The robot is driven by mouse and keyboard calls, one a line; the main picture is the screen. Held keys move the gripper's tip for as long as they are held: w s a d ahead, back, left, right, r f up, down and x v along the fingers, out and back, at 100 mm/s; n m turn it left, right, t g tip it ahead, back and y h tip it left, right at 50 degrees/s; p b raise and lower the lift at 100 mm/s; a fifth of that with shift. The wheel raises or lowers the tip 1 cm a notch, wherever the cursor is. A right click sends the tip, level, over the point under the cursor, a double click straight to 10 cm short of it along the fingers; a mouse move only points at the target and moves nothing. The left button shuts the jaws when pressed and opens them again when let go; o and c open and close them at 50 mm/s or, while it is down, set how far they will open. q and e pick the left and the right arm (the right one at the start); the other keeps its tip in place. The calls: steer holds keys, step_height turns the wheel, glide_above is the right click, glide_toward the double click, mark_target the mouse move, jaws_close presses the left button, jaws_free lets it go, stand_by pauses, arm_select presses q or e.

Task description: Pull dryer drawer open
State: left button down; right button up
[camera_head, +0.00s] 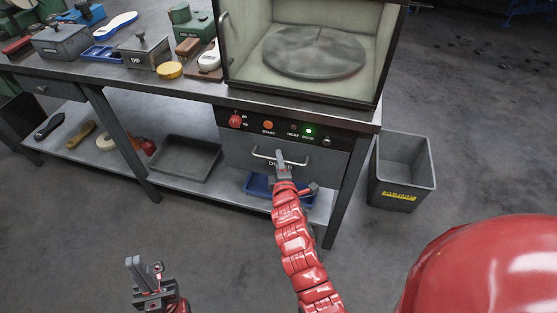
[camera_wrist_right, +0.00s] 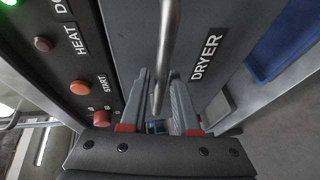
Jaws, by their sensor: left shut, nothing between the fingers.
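The dryer drawer (camera_head: 320,163) is a grey front with a DRYER label, below the control panel under the bench top, and it looks closed. Its metal bar handle (camera_head: 263,155) runs across the front. My right gripper (camera_head: 280,156) is at the handle in the head view. In the right wrist view, the handle (camera_wrist_right: 167,50) runs down between the two fingers of my right gripper (camera_wrist_right: 160,78), which stand apart with gaps beside the bar. My left gripper (camera_head: 137,262) is shut and empty, low over the floor at the lower left.
The control panel (camera_head: 285,128) has a red knob, an orange button and a lit green lamp. An open glass-sided chamber with a round plate (camera_head: 314,52) stands above. A blue tray (camera_head: 258,186) lies below the drawer. A grey bin (camera_head: 402,170) stands right of the bench.

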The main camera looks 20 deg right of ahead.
steer(key=shift+w+f, duration=0.1)
steer(key=shift+w, duration=0.1)
jaws_close()
stand_by(1.4)
